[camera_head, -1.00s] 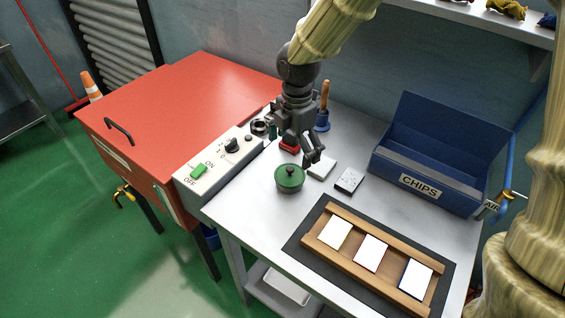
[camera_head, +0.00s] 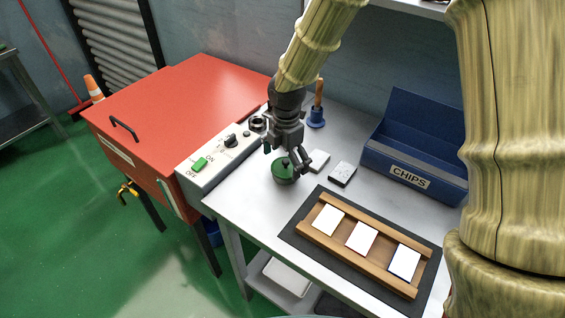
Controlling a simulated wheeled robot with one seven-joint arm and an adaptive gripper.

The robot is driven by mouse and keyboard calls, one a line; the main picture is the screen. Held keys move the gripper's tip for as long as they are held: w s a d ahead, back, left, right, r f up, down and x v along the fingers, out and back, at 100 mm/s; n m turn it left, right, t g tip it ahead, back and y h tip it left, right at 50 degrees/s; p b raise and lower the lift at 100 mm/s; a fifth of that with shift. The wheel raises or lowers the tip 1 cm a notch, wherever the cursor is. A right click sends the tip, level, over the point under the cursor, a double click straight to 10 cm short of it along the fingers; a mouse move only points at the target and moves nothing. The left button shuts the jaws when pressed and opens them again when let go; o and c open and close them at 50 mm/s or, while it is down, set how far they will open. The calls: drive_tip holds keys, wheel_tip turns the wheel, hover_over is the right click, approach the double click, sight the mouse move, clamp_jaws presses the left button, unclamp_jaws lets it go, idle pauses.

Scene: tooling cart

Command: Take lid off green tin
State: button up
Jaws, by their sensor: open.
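The green tin (camera_head: 281,176) stands on the grey cart top, left of the small white blocks. Its green lid (camera_head: 277,165) with a dark knob is on it, partly hidden by my gripper. My gripper (camera_head: 287,168) is open, pointing down, with its fingers around or just above the lid. I cannot tell whether the fingers touch the lid or knob.
A wooden tray (camera_head: 328,241) with white tiles lies on a dark mat at front right. A blue CHIPS bin (camera_head: 405,178) stands at back right. A white block (camera_head: 319,159) and a speckled block (camera_head: 342,173) lie right of the tin. A control box (camera_head: 222,152) is at left.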

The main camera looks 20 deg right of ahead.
sight(289, 171)
drive_tip(key=shift+s+r, duration=0.3)
drive_tip(key=shift+s, duration=0.25)
drive_tip(key=shift+s+r, duration=0.25)
drive_tip(key=shift+s, duration=0.3)
drive_tip(key=shift+c, duration=1)
drive_tip(key=shift+s+d+r, duration=0.1)
drive_tip(key=shift+s+r, duration=0.15)
drive_tip(key=shift+r, duration=0.05)
drive_tip(key=c, duration=0.4)
drive_tip(key=shift+w+f, duration=0.8)
drive_tip(key=shift+w, duration=0.2)
drive_tip(key=c, duration=0.6)
drive_tip(key=shift+o, duration=0.6)
drive_tip(key=shift+w+f, duration=0.1)
drive_tip(key=shift+w, duration=0.05)
drive_tip(key=shift+s, duration=0.3)
drive_tip(key=shift+c, duration=1.2)
